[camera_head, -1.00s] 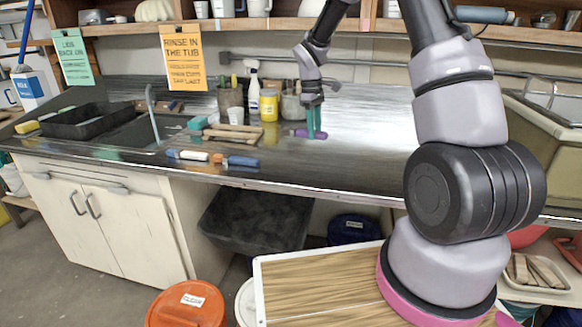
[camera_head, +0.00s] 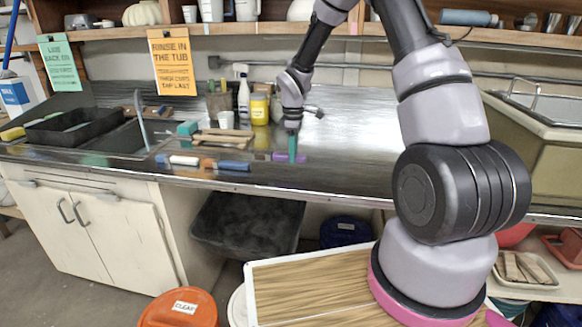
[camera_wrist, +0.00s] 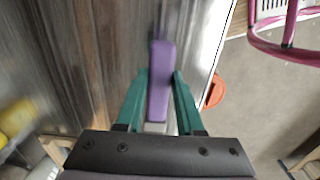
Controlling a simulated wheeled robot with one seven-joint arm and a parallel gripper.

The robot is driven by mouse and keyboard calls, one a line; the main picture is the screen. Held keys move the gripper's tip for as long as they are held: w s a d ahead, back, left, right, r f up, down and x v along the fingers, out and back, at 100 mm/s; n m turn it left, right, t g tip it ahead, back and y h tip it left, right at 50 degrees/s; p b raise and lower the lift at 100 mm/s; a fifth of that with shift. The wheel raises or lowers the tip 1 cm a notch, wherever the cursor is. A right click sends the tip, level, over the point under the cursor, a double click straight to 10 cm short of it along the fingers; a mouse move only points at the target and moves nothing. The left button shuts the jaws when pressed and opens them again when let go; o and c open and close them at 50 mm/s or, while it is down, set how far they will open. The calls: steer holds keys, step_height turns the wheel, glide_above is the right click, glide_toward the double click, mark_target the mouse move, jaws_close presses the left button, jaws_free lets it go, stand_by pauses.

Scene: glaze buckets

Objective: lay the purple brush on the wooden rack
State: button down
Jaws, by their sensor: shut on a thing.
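The purple brush (camera_head: 283,156) is between the teal fingers of my gripper (camera_head: 292,155), over the front part of the metal counter. In the wrist view the purple handle (camera_wrist: 160,80) points away from me, with the fingers (camera_wrist: 159,95) pressed on both sides; its far end is blurred. I cannot tell how high it is above the counter. The light wooden rack (camera_head: 222,136) appears to be the low wooden piece on the counter, left of and behind my gripper. Its details are small here.
Blue, white and orange-handled brushes (camera_head: 236,165) lie near the counter's front edge, left of my gripper. A yellow jar (camera_head: 259,110), a white spray bottle (camera_head: 243,97) and a cup (camera_head: 226,119) stand behind. A sink (camera_head: 112,140) is at left. The counter right of my gripper is clear.

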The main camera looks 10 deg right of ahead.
mark_target(293, 174)
steer(key=shift+f, duration=2.35)
steer(key=shift+f, duration=0.2)
steer(key=c, duration=0.5)
jaws_free()
steer(key=shift+c, duration=0.2)
